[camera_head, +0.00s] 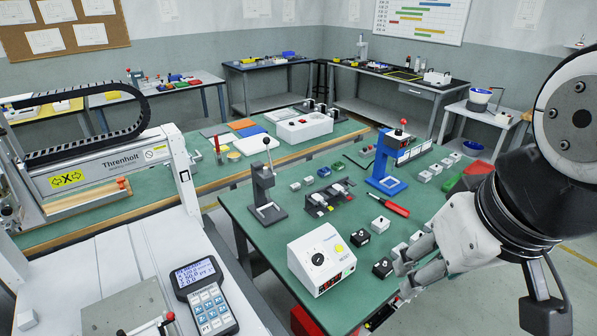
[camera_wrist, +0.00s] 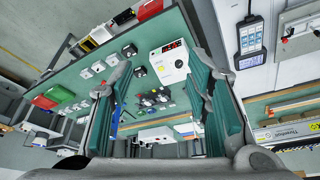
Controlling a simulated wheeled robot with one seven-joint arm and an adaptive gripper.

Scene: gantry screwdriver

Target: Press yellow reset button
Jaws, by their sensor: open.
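A white control box (camera_head: 322,258) stands on the front part of the green-topped bench (camera_head: 262,222). It has a black dial (camera_head: 318,259), a red lit display and a yellow button (camera_head: 339,249) on its upper face. My gripper (camera_head: 405,268) is to the right of the box and apart from it, beyond some small blocks. In the wrist view the control box (camera_wrist: 170,62) shows between the two spread fingers, nearer the right-hand finger. My gripper (camera_wrist: 158,75) is open with nothing held. The button is too small to make out clearly in the wrist view.
Small black and white switch blocks (camera_head: 382,268) stand between the box and my gripper. A red screwdriver (camera_head: 391,205), a blue press (camera_head: 384,172) and a dark press (camera_head: 264,190) stand farther back. A handheld pendant (camera_head: 205,290) lies on the left bench.

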